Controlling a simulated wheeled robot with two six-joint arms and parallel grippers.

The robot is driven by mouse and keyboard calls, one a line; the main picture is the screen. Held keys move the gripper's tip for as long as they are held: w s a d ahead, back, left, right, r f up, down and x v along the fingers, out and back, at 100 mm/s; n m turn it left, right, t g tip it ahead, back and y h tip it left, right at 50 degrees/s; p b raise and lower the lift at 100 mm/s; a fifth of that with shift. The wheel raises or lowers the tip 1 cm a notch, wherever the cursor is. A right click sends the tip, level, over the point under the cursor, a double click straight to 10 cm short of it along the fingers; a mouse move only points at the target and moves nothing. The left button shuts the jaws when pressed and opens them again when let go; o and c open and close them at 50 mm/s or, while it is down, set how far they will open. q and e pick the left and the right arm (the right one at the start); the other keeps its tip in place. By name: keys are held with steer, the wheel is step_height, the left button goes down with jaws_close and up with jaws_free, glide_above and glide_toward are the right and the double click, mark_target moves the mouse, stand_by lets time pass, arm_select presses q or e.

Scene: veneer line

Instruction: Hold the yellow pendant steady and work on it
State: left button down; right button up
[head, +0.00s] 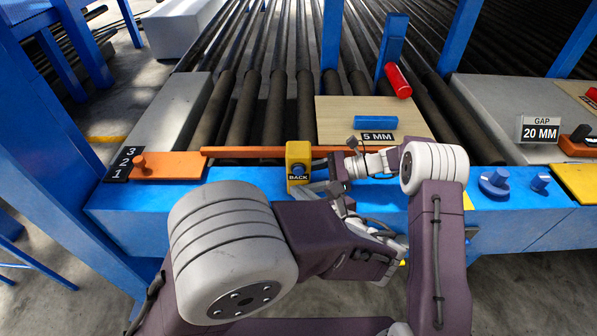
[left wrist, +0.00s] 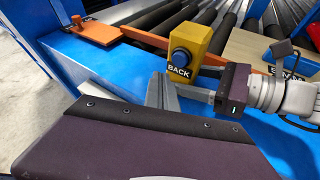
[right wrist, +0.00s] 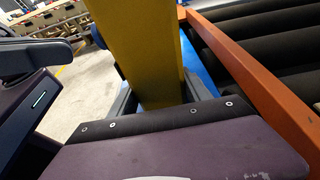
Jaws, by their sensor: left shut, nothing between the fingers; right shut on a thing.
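The yellow pendant (head: 299,153) stands upright at the front edge of the blue frame, its label reading BACK. In the left wrist view the pendant (left wrist: 196,40) shows a round blue button (left wrist: 180,60) above the label. My right gripper is shut on the pendant; in its wrist view the fingers (right wrist: 163,98) lie either side of the yellow body (right wrist: 140,50). My left gripper (head: 318,188) is shut and empty, just in front of the pendant and below its label. Its closed fingertips (left wrist: 160,88) appear apart from the button. My arms hide part of the frame.
An orange bar (head: 250,151) runs behind the pendant to an orange plate (head: 165,166) beside a 1-2-3 scale (head: 122,164). A veneer board (head: 350,110) with a blue block (head: 375,120) lies on the rollers. Blue knobs (head: 494,182) sit at the right.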

arm_select(q)
steer(key=s, duration=0.2)
steer(key=shift+s, duration=0.4)
stand_by(1.2)
arm_select(e)
steer(key=o, duration=1.1)
steer(key=shift+c, duration=0.2)
steer(key=v, duration=1.2)
arm_select(q)
steer(key=shift+a, duration=0.1)
